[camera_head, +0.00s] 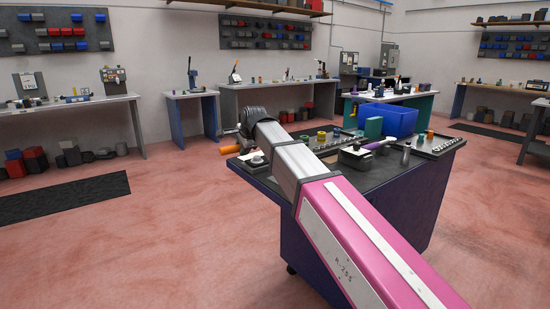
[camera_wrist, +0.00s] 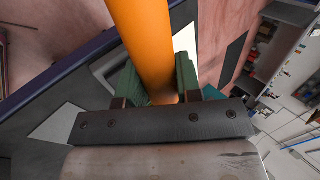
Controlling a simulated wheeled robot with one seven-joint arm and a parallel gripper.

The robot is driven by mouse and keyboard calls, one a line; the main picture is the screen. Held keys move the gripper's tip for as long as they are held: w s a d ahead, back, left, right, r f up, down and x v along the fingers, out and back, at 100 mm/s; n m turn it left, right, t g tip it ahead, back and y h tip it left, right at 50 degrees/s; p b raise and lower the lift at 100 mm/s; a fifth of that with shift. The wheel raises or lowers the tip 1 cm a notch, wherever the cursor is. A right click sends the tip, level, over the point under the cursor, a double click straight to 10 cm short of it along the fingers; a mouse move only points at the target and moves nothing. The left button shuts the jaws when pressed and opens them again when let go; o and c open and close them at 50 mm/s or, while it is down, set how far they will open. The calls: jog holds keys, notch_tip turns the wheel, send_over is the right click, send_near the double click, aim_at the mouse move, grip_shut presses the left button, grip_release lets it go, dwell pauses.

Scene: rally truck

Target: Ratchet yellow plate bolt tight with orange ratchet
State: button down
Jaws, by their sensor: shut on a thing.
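The orange ratchet (camera_wrist: 143,38) shows in the wrist view as a thick orange handle running up between the green fingers of my gripper (camera_wrist: 158,84), which is shut on it. Its far end leaves the picture at the top. In the head view the orange handle (camera_head: 229,149) sticks out at the left edge of the dark workbench (camera_head: 385,178), just below my gripper (camera_head: 248,135). My arm hides part of the bench. I cannot pick out the yellow plate bolt for certain. The ratchet's head is not clearly visible, so I cannot tell whether it touches a bolt.
Other workbenches line the walls. A black mat (camera_head: 65,197) lies left.

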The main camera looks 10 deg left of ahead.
jog(key=shift+r, duration=2.35)
dwell(1.3)
jog(key=shift+r, duration=1.9)
